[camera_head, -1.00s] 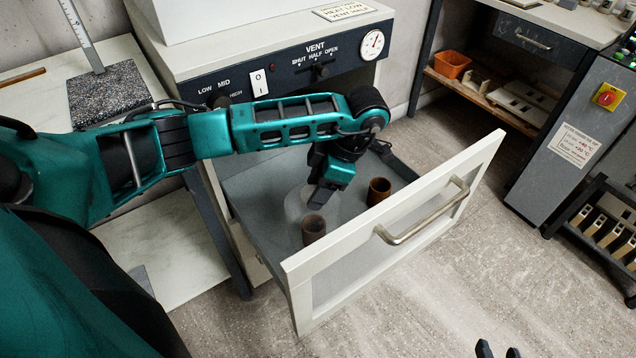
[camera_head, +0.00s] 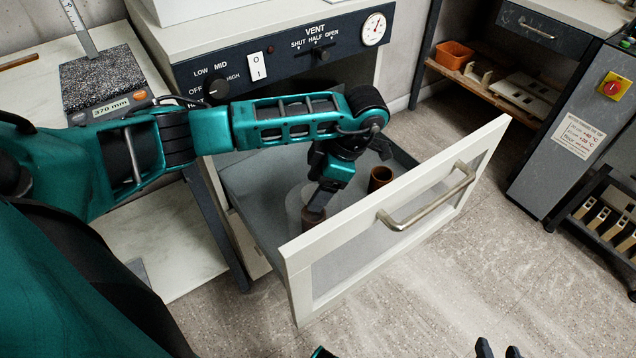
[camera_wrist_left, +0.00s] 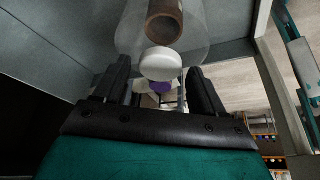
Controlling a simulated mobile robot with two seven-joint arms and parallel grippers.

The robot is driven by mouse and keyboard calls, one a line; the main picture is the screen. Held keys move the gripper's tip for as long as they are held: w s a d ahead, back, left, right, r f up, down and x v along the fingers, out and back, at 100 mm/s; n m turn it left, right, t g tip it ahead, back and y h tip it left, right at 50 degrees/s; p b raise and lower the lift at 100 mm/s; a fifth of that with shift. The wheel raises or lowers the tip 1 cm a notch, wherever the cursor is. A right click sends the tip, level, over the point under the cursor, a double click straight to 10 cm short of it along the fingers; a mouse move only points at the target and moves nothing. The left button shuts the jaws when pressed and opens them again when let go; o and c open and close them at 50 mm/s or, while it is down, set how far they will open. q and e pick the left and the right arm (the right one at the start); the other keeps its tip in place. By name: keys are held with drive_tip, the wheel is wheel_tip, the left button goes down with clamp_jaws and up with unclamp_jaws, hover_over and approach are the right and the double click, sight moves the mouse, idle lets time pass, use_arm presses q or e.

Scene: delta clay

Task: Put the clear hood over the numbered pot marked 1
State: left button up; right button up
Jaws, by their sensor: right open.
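The clear hood (camera_wrist_left: 203,38) shows in the left wrist view with a white knob (camera_wrist_left: 160,64). A brown pot (camera_wrist_left: 164,20) shows through its clear wall; I cannot tell whether it is inside or behind. In the head view the hood is a faint pale shape (camera_head: 296,197) in the open drawer. One brown pot (camera_head: 309,219) is partly behind my left gripper (camera_head: 317,203); another pot (camera_head: 380,177) stands farther right. No number is readable on either. My left gripper's fingers are apart, with the knob in line between them and gaps visible. My right gripper (camera_head: 498,350) is open at the bottom edge.
The drawer front (camera_head: 400,225) with its bar handle (camera_head: 428,200) stands in front of the pots. The vent cabinet panel (camera_head: 290,62) rises behind. A trolley (camera_head: 605,220) stands at right. Floor in front of the drawer is clear.

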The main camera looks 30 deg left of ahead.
use_arm(q)
drive_tip(key=shift+o, duration=0.8)
